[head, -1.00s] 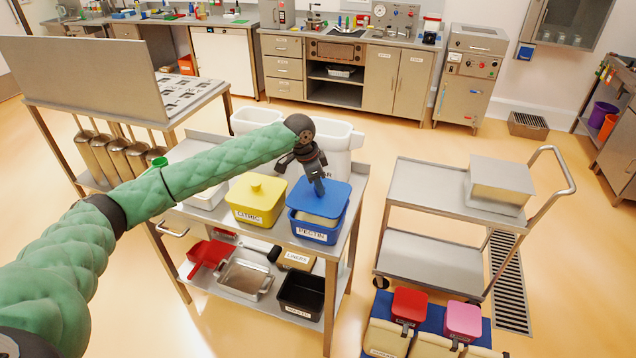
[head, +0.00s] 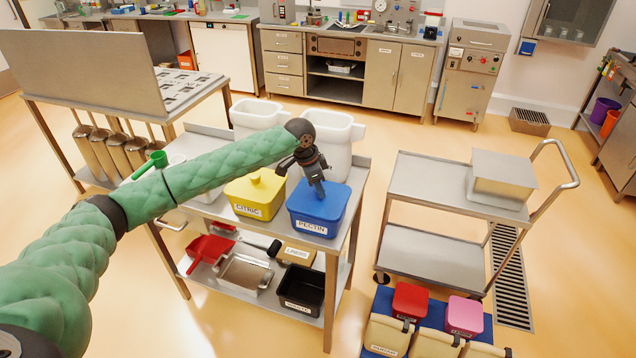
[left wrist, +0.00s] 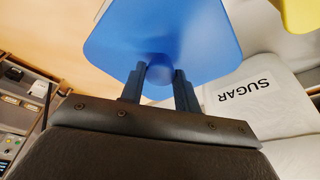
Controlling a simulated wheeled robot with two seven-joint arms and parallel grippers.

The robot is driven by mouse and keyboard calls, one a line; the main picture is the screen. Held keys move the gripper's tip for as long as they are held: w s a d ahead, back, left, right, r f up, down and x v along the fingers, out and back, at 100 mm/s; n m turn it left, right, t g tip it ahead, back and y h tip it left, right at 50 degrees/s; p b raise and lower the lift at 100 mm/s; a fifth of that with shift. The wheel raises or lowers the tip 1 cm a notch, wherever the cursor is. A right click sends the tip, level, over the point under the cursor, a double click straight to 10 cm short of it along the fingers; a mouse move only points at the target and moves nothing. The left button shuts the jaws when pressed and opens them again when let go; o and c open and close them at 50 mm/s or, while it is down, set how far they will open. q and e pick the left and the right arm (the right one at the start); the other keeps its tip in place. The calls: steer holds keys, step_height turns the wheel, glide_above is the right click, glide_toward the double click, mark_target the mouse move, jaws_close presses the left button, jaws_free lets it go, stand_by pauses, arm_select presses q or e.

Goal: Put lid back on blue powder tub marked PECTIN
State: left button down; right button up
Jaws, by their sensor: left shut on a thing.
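The blue tub (head: 311,227) with the PECTIN label stands on the top shelf of the steel rack. Its blue lid (head: 328,206) lies on the tub's top and covers the opening. My left gripper (head: 319,191) comes down from above and is shut on the lid's knob. The left wrist view shows the two fingers on either side of the round knob (left wrist: 156,88), with the underside of the wrist below and the lid (left wrist: 150,35) filling the upper middle. I cannot tell whether the lid is fully pressed down. My right gripper is not in view.
The yellow CITRIC tub (head: 256,195) with its lid stands just left of the blue tub. White bins (head: 333,135) stand behind; one marked SUGAR (left wrist: 245,95) shows in the left wrist view. A steel cart (head: 430,183) stands to the right, with clear floor between.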

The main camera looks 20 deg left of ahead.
mark_target(312, 197)
arm_select(q)
steer(key=shift+f, duration=0.25)
steer(key=c, duration=1.3)
jaws_free()
steer(key=shift+c, duration=0.2)
steer(key=o, duration=0.4)
steer(key=shift+r, duration=0.3)
steer(key=b+v, duration=0.3)
steer(key=v, duration=0.4)
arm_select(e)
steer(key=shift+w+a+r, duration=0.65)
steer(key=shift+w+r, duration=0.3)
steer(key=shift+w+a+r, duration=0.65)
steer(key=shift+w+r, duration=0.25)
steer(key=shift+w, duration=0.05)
